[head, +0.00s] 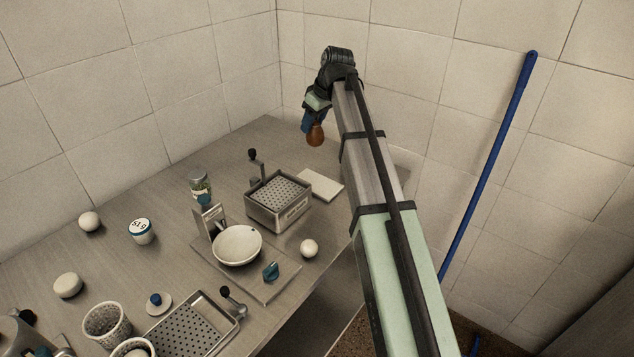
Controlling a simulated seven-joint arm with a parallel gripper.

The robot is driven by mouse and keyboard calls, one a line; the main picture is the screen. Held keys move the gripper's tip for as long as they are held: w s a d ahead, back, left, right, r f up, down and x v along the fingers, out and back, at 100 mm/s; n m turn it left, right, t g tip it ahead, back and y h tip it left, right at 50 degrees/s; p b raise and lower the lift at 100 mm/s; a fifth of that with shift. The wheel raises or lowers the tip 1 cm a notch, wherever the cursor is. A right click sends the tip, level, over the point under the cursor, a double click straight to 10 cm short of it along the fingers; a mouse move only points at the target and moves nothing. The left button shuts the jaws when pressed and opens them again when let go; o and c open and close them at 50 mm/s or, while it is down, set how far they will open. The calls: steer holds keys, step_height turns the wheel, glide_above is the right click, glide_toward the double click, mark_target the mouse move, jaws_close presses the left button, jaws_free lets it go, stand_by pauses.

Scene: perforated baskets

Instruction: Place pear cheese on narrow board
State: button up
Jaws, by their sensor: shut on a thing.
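The pear cheese (316,136), a brown rounded lump, hangs below my gripper (309,123). My gripper points down and is shut on its upper part, high above the far right part of the table. A flat pale board (321,184), which looks like the narrow board, lies on the table below and slightly right of the cheese. Its top looks bare. My arm passes just to the right of the board. The fingers' exact contact with the cheese is too small to see.
A perforated metal box (278,204) stands just left of the board. Nearby are a white bowl (237,245) on a scale, a jar (200,186) and a white ball (309,248). A perforated tray (192,330) and baskets (107,323) are in front. Tiled walls enclose the back.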

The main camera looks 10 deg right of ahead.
mark_target(311, 140)
steer(key=s, duration=0.2)
steer(key=s+f, duration=0.1)
steer(key=shift+s, duration=0.35)
steer(key=shift+s+f, duration=0.2)
steer(key=shift+f, duration=4.9)
steer(key=o, duration=1.1)
steer(key=shift+f, duration=0.1)
steer(key=v, duration=1.2)
